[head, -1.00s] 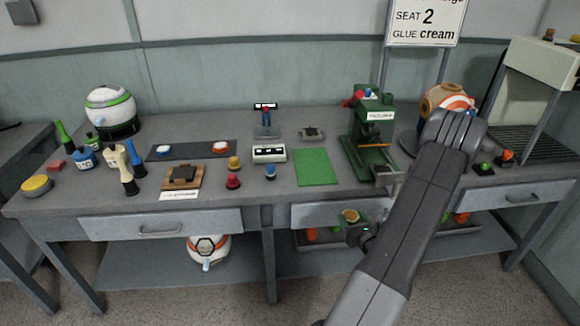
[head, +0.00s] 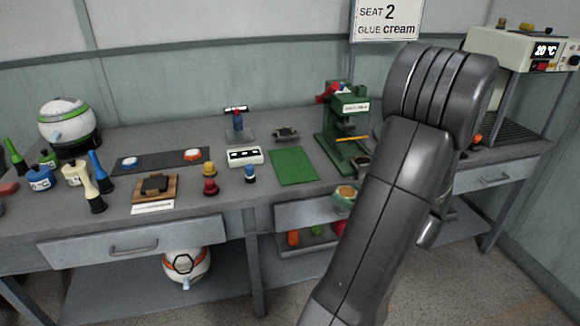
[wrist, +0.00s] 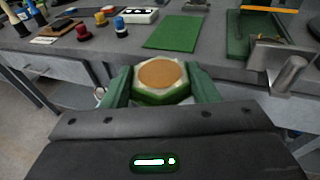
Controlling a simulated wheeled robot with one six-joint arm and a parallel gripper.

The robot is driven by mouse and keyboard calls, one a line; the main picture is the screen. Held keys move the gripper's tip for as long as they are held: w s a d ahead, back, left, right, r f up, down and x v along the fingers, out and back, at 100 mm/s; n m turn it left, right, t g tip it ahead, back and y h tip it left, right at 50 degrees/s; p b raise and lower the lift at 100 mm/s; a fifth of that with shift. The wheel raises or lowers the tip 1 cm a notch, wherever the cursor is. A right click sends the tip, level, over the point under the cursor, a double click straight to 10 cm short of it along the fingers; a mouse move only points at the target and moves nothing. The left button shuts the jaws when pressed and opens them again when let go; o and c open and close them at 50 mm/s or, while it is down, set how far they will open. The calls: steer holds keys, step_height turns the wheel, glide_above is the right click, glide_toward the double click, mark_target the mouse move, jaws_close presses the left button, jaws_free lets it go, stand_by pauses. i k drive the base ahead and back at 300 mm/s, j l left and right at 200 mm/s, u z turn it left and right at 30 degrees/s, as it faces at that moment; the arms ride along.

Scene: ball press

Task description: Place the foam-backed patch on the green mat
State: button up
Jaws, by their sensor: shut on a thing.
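The green mat (head: 293,166) lies flat and bare near the front edge of the bench, left of the green press; it also shows in the wrist view (wrist: 172,32). The patch (wrist: 160,75) has a round tan-orange top on a pale and green hexagonal body. My gripper (wrist: 160,88) is shut on the patch, with one green finger on each side. It holds the patch in front of the bench, below the mat in the wrist view. In the head view the patch (head: 346,192) shows beside the drawer front, and my arm hides part of the gripper.
The green press (head: 343,130) stands right of the mat. A white box (head: 245,156) and a blue-topped stamp (head: 250,174) stand to its left. The bench's front edge and drawer (head: 300,213) are close to the gripper. A lower shelf holds orange and green items.

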mark_target(291, 179)
steer(key=i+j, duration=0.7)
steer(key=j, duration=0.2)
